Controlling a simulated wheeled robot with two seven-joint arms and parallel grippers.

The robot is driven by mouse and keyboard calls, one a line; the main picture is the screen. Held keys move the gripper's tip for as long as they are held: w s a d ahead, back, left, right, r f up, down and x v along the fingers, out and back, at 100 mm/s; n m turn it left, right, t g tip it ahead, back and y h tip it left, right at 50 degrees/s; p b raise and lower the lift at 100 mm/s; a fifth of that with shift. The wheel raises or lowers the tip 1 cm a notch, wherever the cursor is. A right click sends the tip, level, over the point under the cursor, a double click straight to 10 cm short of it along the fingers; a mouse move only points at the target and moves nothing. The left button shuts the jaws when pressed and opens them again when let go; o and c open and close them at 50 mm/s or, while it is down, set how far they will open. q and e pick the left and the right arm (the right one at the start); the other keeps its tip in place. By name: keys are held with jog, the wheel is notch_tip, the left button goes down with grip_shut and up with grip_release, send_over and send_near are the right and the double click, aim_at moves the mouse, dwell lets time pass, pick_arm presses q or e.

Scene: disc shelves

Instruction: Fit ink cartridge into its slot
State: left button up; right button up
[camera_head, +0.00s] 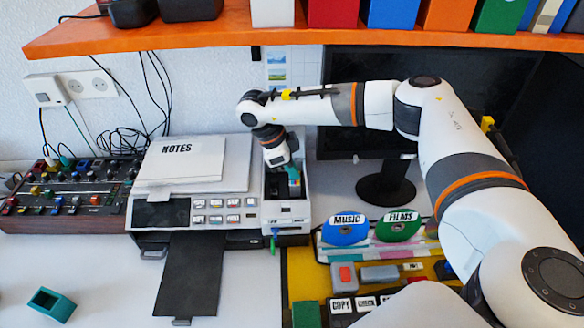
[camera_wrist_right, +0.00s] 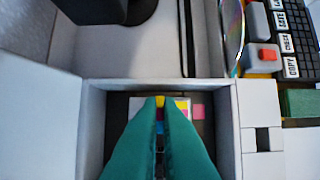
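The printer (camera_head: 217,237) stands on the desk with the bay at its right side open. My right gripper (camera_head: 293,176) reaches down into this bay (camera_head: 300,208). In the right wrist view its two teal fingers (camera_wrist_right: 160,100) point down inside the grey-walled bay (camera_wrist_right: 241,130), close together with a narrow gap. A pale part with yellow, magenta and blue patches (camera_wrist_right: 183,104) shows at and between the fingertips, probably the ink cartridge. I cannot tell whether the fingers grip it or how deep it sits; the fingers hide most of it. My left gripper is out of view.
An orange shelf (camera_head: 200,34) runs above. A monitor stand (camera_head: 385,188), blue MUSIC (camera_head: 346,226) and green FILMS (camera_head: 398,226) discs and a yellow tray (camera_head: 300,268) lie right of the printer. A mixer (camera_head: 70,200) stands left. The front-left desk is mostly clear.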

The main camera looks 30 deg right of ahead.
jog(key=o, duration=0.5)
jog(key=b+v, duration=0.1)
jog(key=v, duration=1.1)
jog(key=shift+d, duration=0.1)
